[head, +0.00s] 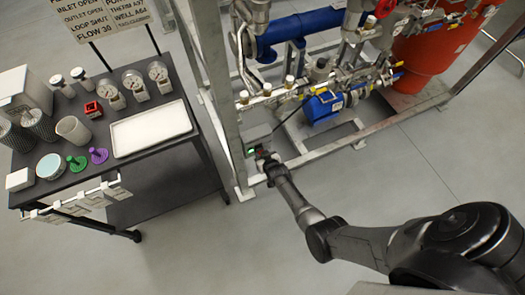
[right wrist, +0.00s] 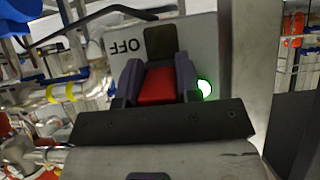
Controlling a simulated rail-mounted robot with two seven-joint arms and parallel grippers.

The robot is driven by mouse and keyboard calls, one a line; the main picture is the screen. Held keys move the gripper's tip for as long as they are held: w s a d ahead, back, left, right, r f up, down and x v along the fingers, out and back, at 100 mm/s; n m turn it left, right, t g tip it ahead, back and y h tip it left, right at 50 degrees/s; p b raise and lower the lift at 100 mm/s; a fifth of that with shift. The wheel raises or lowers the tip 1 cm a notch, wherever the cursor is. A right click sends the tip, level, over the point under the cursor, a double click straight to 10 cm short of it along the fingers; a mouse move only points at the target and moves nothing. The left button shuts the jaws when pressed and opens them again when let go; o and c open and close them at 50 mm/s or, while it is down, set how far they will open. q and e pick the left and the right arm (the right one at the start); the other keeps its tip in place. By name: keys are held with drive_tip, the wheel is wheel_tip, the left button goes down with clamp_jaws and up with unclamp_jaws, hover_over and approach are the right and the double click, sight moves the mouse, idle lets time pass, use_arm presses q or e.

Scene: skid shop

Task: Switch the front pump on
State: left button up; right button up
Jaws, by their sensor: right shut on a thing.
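The pump's switch box (head: 257,134) is a small grey box on the skid frame's front post. In the right wrist view its plate (right wrist: 204,38) carries the letters OFF. A round green lamp (right wrist: 205,89) glows white-green on it, and shows as a small green spot in the head view. My right gripper (head: 264,158) is at the box, its fingers on both sides of a red switch handle (right wrist: 157,86), shut on it. The fingers partly hide the handle. The front pump (head: 323,107) has a blue motor low on the skid. My left gripper is not in view.
A dark cart (head: 165,180) on the left carries a white tray (head: 150,128), gauges (head: 159,75), cups and coloured parts. The skid's pipes, valves and a red tank (head: 425,55) fill the back. The grey floor in front is clear.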

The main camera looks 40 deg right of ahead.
drive_tip(key=shift+w+r+g+p, duration=0.1)
drive_tip(key=shift+r+g+p, duration=0.35)
drive_tip(key=shift+g+p, duration=0.35)
drive_tip(key=shift+p, duration=0.3)
drive_tip(key=shift+f+g+y, duration=0.1)
drive_tip(key=shift+g+y, duration=0.2)
drive_tip(key=o, duration=0.9)
